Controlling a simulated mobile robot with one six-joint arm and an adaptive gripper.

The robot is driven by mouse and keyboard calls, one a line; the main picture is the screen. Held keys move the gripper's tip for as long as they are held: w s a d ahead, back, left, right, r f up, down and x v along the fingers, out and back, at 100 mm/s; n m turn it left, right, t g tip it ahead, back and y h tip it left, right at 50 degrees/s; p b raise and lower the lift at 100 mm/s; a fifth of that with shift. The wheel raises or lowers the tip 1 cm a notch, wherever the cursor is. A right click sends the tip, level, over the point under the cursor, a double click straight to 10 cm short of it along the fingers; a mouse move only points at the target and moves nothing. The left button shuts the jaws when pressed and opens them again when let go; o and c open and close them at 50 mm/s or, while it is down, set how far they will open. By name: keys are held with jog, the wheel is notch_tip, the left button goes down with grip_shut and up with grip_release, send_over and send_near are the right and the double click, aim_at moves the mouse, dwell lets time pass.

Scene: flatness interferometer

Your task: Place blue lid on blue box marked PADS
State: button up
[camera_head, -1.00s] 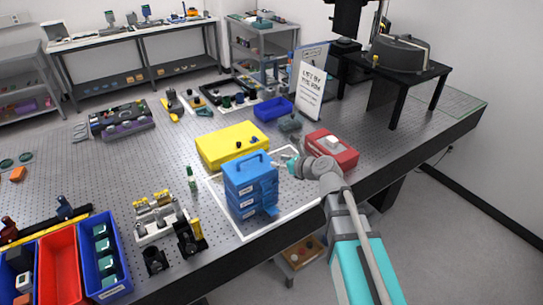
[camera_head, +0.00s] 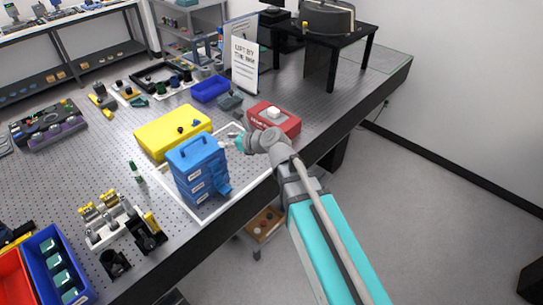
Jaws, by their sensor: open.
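A blue stack of tiers (camera_head: 191,177) with small white labels on its front stands on a white-edged mat; the labels are too small to read, so I cannot tell which says PADS. Its top piece (camera_head: 193,153) is blue with a raised handle and looks like a lid resting on the stack. A blue flap-like part (camera_head: 223,184) juts from its right side. My gripper (camera_head: 229,143) is open, small in the picture, just behind and right of the stack's top. I cannot see anything between its fingers, nor whether it touches the stack.
A yellow case (camera_head: 160,133) lies behind the stack, and a red box (camera_head: 275,117) stands right of my gripper. A blue open bin (camera_head: 210,89) and a sign (camera_head: 245,66) are farther back. Optics mounts (camera_head: 112,217) stand at front left. The table edge is close in front.

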jog(key=shift+d, duration=0.1)
jog(key=s+d+f+n+g+h, duration=0.2)
jog(key=s+d+f+n+h, duration=0.1)
jog(key=d+n, duration=0.5)
jog(key=s+d+f+n+g+h, duration=0.2)
jog(key=s+d+f+n+h, duration=0.2)
jog(key=d+n, duration=0.4)
jog(key=s+d+f+n+g+h, duration=0.2)
jog(key=s+d+f+n+h, duration=0.2)
jog(key=d, duration=1.3)
jog(key=n, duration=0.3)
jog(key=shift+s+d+f+n+g+h, duration=0.15)
jog(key=shift+s+f+n+g+h, duration=0.15)
jog(key=shift+n+g, duration=0.1)
jog(key=shift+f+b, duration=1)
jog(key=shift+b, duration=0.05)
